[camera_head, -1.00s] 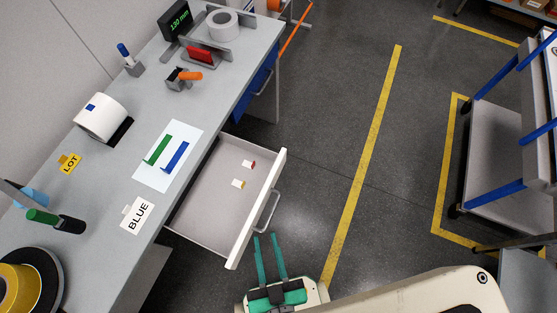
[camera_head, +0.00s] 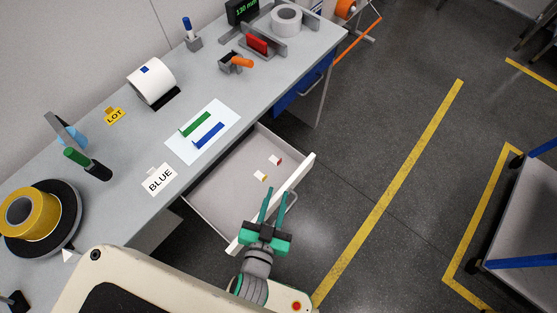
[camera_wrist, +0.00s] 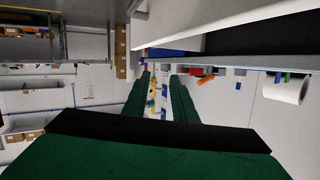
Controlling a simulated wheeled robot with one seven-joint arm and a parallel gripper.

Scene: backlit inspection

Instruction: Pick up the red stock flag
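The red stock flag (camera_head: 276,160) is a small white tag with a red end. It lies flat on the bottom of the open drawer (camera_head: 222,178), toward its far side. A similar flag with a yellow end (camera_head: 261,176) lies a little nearer in the same drawer. My gripper (camera_head: 275,194) has two teal fingers, parted with nothing between them. In the head view it overlaps the drawer's front panel, with its fingertips short of both flags; its height above the panel is hard to judge. The wrist view shows the parted fingers (camera_wrist: 166,92) but no flag.
The workbench (camera_head: 130,195) above the drawer carries a BLUE card (camera_head: 160,179), a white sheet (camera_head: 176,150) with green and blue strips, a white roll (camera_head: 151,80) and a tape reel (camera_head: 72,228).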

